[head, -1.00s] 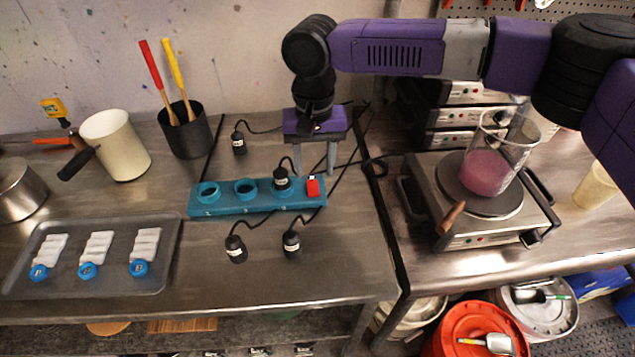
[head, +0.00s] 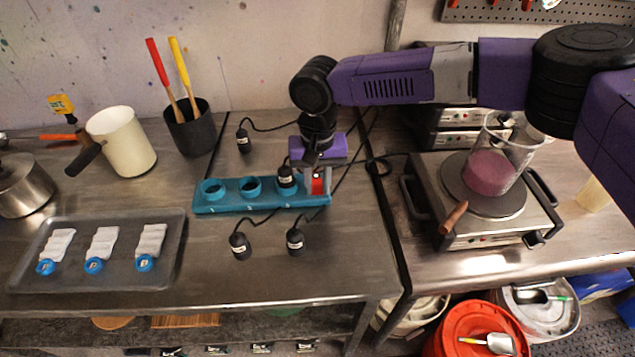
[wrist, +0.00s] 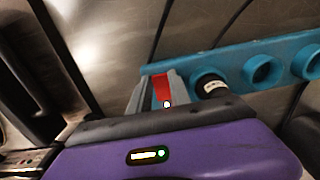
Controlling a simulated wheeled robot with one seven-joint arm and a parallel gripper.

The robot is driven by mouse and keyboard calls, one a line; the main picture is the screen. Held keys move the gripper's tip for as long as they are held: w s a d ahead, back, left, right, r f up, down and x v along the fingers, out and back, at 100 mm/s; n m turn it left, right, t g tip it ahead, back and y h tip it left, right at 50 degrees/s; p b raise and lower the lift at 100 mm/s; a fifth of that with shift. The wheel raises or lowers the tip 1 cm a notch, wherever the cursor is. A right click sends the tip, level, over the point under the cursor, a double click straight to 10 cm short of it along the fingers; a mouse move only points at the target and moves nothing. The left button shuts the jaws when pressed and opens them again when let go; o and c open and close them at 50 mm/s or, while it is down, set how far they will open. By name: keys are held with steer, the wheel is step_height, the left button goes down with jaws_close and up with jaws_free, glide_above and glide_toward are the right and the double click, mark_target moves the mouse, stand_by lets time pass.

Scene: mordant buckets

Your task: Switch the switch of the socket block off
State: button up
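The socket block (head: 225,208) is a long teal strip on the left metal table, with several round sockets. Its red switch (head: 317,186) sits at the right end; it also shows in the wrist view (wrist: 161,87). My gripper (head: 317,193) is over that end, pointing down, with one grey finger on each side of the switch. In the wrist view my gripper (wrist: 160,78) has the red switch between its fingers, with a thin teal gap beside the left finger. I cannot tell whether the fingertips touch the block, nor which way the switch is tilted.
A black plug (head: 286,179) sits in the socket beside the switch, close to my gripper. Loose plugs (head: 240,246) (head: 295,240) lie in front and another (head: 243,141) behind. A hot plate (head: 447,225) with a beaker (head: 490,170) of pink liquid stands right.

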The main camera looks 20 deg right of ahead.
steer(key=shift+w+a+r+p, duration=0.7)
steer(key=shift+w+r+p, duration=0.2)
steer(key=shift+p, duration=0.95)
jaws_close()
steer(key=shift+o, duration=0.8)
jaws_free()
steer(key=shift+f, duration=0.2)
steer(key=o, duration=0.8)
steer(key=shift+s+b, duration=0.1)
steer(key=shift+b, duration=0.2)
steer(key=shift+f, duration=0.1)
steer(key=shift+s+f+b, duration=0.1)
steer(key=shift+f+b, duration=0.15)
steer(key=shift+b, duration=0.2)
